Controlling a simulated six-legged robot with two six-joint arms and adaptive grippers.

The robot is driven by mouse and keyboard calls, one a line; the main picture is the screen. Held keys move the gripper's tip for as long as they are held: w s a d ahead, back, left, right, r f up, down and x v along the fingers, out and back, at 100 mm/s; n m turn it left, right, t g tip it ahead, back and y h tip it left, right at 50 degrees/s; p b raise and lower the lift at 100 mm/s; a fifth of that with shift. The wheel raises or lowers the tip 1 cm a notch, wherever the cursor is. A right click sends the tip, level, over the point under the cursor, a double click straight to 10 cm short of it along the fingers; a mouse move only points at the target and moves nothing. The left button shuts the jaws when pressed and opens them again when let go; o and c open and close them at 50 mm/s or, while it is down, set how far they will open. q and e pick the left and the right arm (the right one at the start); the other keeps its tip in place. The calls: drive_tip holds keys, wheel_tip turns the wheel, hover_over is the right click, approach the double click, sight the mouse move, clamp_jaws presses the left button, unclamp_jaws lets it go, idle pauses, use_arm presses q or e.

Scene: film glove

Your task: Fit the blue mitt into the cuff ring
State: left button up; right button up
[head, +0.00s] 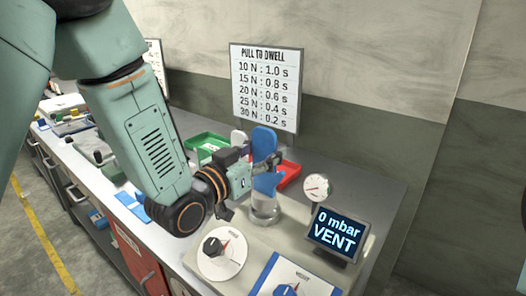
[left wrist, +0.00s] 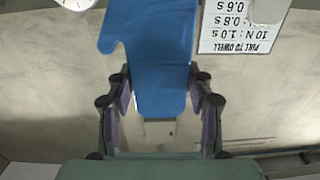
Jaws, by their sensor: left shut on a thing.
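The blue mitt (head: 264,142) stands upright above the clear cuff ring (head: 265,212) on the bench unit. It also fills the upper middle of the left wrist view (left wrist: 152,45), which looks upside down. My left gripper (head: 268,164) is shut on the mitt, with one finger on each side of it in the left wrist view (left wrist: 160,88). The mitt's lower end is close to the ring's top; I cannot tell whether it touches or enters it. The ring is not seen in the left wrist view. My right gripper is not in view.
A pressure gauge (head: 317,187) and a screen reading 0 mbar VENT (head: 336,232) stand right of the ring. Dials (head: 220,252) sit in front. A green tray (head: 207,146), red tray (head: 290,175) and white mitt-like piece (head: 238,138) are behind.

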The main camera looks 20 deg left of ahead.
sight(264, 129)
use_arm(q)
drive_tip(key=shift+w+d, duration=0.1)
drive_tip(key=shift+f+b, duration=1.15)
drive_tip(key=shift+f, duration=0.25)
drive_tip(key=o, duration=1.6)
wheel_tip(264, 129, up, 10)
